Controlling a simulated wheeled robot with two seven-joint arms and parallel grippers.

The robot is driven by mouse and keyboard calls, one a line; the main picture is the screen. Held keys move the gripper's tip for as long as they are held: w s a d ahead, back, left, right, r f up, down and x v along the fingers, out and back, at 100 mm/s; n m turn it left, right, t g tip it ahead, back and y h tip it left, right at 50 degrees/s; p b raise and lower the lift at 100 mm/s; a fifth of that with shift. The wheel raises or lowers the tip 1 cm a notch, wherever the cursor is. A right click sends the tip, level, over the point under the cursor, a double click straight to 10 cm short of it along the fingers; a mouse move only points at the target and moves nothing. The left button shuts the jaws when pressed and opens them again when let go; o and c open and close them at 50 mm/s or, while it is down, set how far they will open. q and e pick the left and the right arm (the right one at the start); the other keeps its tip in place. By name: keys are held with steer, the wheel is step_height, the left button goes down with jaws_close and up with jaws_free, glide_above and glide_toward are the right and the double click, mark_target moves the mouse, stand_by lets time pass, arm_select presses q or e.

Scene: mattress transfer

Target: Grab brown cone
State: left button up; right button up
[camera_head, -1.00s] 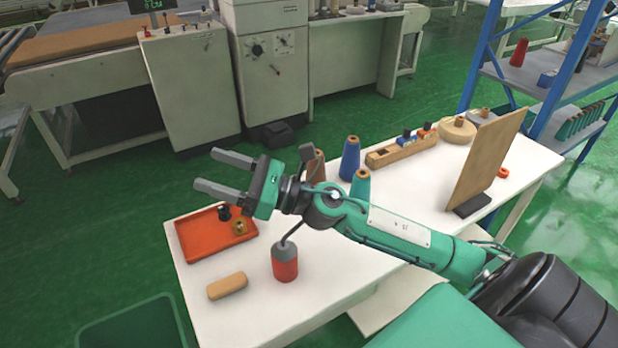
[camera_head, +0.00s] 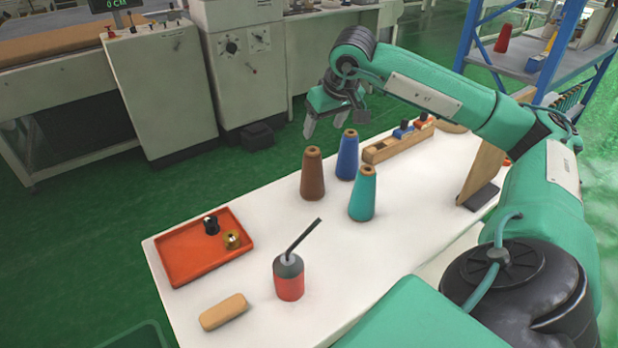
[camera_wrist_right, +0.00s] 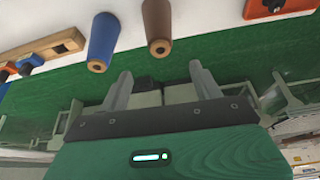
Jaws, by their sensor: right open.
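The brown cone (camera_head: 313,174) stands upright on the white table, left of the blue cone (camera_head: 347,155) and the teal cone (camera_head: 362,193). In the right wrist view the brown cone (camera_wrist_right: 158,27) shows above the fingers, with the blue cone (camera_wrist_right: 102,42) to its left. My right gripper (camera_head: 330,127) is open and empty, pointing down near the table's far edge, behind and above the brown and blue cones. It also shows in the wrist view (camera_wrist_right: 160,88), with nothing between its fingers. My left gripper is not in view.
An orange tray (camera_head: 166,262) with small parts, an oil can (camera_head: 289,278) with a spout and a tan block (camera_head: 223,311) are at the table's left. A wooden rack (camera_head: 383,152) and upright board (camera_head: 482,172) are right of the cones.

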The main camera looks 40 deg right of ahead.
mark_target(311, 155)
steer(key=x, duration=0.8)
steer(key=shift+f, duration=0.2)
steer(key=x, duration=0.5)
steer(key=shift+w, duration=0.25)
steer(key=shift+c, duration=0.4)
jaws_close()
